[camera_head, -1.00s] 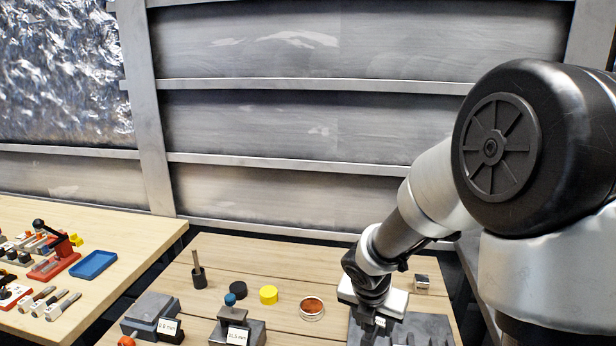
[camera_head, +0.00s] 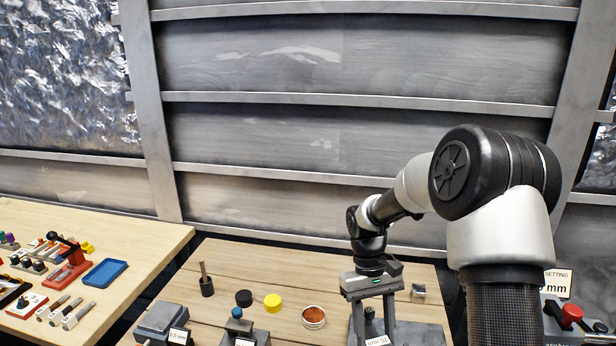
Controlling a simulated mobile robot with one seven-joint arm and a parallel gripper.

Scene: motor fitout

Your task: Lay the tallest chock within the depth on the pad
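My gripper (camera_head: 373,322) points down over the right-hand grey fixture (camera_head: 425,335) at the bottom of the view. Its two fingers are spread apart. A small dark part shows between them, and I cannot tell whether they touch it. A partly readable white label stands in front. Two more grey blocks with labels stand to the left: one plain (camera_head: 160,318), and one with a blue knob (camera_head: 237,326). The frame's bottom edge cuts these off. I cannot tell which parts are the chocks or the pad.
A dark cup with a rod (camera_head: 206,287), a black disc (camera_head: 243,298), a yellow disc (camera_head: 273,302) and a round dish (camera_head: 313,317) stand behind the blocks. A small metal cube (camera_head: 418,291) is right of my gripper. A sign (camera_head: 557,283) reads "SETTING". A blue tray (camera_head: 104,273) lies left.

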